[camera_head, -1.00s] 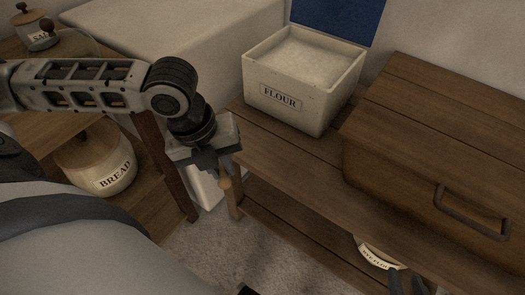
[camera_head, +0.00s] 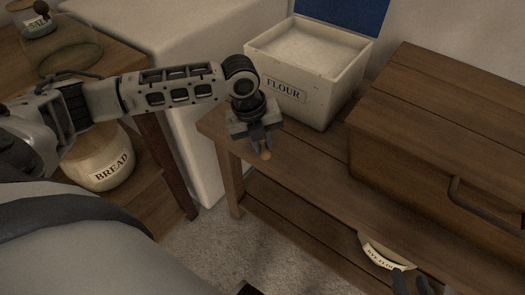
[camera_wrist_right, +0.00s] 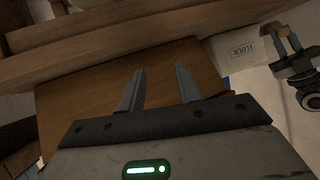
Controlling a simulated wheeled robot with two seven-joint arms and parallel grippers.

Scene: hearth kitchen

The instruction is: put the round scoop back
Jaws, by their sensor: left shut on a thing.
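My left gripper (camera_head: 262,143) is shut over the left part of the wooden bench, in front of the flour box. A small tan wooden end (camera_head: 265,155) shows between its fingertips. It looks like part of the round scoop; the rest of the scoop is hidden, so I cannot see its bowl. The left gripper also shows at the right edge of the right wrist view (camera_wrist_right: 286,40). My right gripper (camera_wrist_right: 159,78) has its fingers apart with nothing between them. Its dark fingers show at the bottom of the head view (camera_head: 410,283).
The white flour box (camera_head: 318,95) stands open on the bench (camera_head: 310,160), its blue lid (camera_head: 345,12) raised. A wooden bread box (camera_head: 440,150) stands to its right. A rye flour crock (camera_head: 380,254) is on the lower shelf. The bread crock (camera_head: 108,165) and a glass dome (camera_head: 60,52) are at left.

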